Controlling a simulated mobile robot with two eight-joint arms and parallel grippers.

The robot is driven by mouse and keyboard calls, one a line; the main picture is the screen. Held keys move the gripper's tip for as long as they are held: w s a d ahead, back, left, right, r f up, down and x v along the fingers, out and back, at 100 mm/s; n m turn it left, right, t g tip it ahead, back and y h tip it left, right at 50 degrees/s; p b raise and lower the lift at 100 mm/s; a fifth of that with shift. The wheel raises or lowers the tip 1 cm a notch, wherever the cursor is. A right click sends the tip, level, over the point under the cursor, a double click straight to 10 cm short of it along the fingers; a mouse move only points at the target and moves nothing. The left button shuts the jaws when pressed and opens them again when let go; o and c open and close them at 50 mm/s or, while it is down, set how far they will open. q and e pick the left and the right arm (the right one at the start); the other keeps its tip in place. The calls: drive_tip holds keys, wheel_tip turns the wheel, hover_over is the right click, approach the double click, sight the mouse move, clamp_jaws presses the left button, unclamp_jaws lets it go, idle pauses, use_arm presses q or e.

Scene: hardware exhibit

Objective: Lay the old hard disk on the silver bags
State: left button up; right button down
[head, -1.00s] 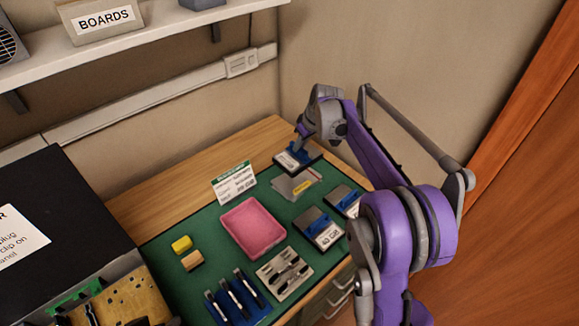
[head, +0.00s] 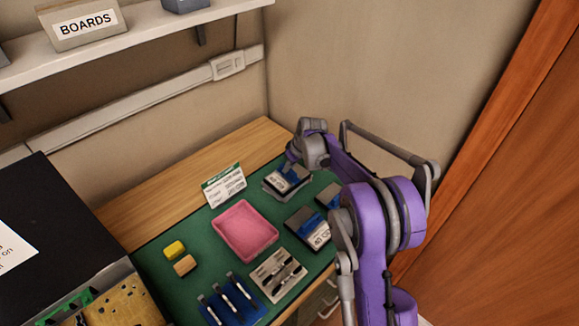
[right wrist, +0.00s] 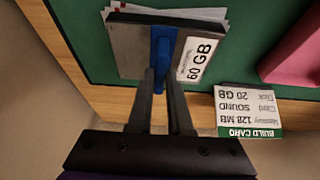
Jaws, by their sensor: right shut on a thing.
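The hard disk in my right gripper (head: 292,168) is a grey block with a blue grip and a white label (head: 281,184). In the right wrist view the disk (right wrist: 135,48) reads 60 GB, and the shut fingers (right wrist: 162,75) pinch its blue grip. The silver bags lie on the green mat under the disk, mostly hidden by it. Pale edges of the bags (right wrist: 205,13) stick out past the disk in the right wrist view. I cannot tell whether the disk touches them. My left gripper is not in view.
Two other disks with blue grips, one marked 40 GB (head: 317,238), sit close to the right. A pink tray (head: 245,230) and a build card (head: 224,186) stand to the left. A tool holder (head: 277,275) and blue rack (head: 232,300) are nearer the front.

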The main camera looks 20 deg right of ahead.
drive_tip(key=c, duration=0.8)
unclamp_jaws()
drive_tip(key=shift+c, duration=0.2)
drive_tip(key=v, duration=1.2)
drive_tip(key=s+a+r+m, duration=0.1)
drive_tip(key=s+a, duration=0.4)
drive_tip(key=s, duration=0.3)
drive_tip(key=s+a+r+m, duration=0.1)
drive_tip(key=s+a, duration=0.4)
drive_tip(key=s, duration=0.4)
drive_tip(key=s+a+f+m, duration=0.1)
drive_tip(key=s+f, duration=0.2)
drive_tip(key=s, duration=0.4)
drive_tip(key=s+a+f+t+h, duration=0.1)
drive_tip(key=s+a+f, duration=0.1)
drive_tip(key=s+f, duration=0.2)
drive_tip(key=s, duration=0.3)
drive_tip(key=shift+s+a+f+m, duration=0.2)
drive_tip(key=shift+s+a+m, duration=0.1)
drive_tip(key=shift+s+m, duration=0.1)
drive_tip(key=shift+w, duration=0.1)
